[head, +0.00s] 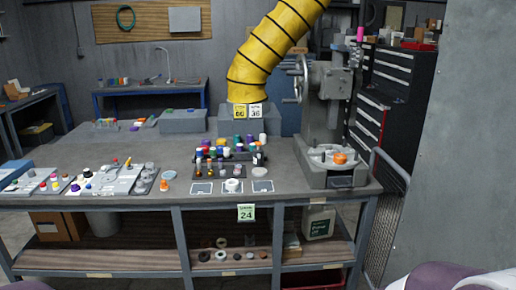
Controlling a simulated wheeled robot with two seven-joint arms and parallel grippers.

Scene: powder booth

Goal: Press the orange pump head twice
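Two small orange things show in the head view, and I cannot tell for sure which is the pump head. One is a small upright orange piece (168,176) on the workbench, just right of the pale trays. The other is a wider orange piece (340,158) sitting in the grey basin of the machine at the bench's right end. Neither of my grippers is in view, and nothing touches either orange thing. White and purple parts of my own body show at the bottom right edge.
The grey workbench (215,190) holds pale trays (112,180) of small coloured parts at left and a rack of coloured caps (232,153) in the middle. A yellow duct (268,48) hangs behind. A grey machine (322,85) rises at right, near a grey panel (465,150).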

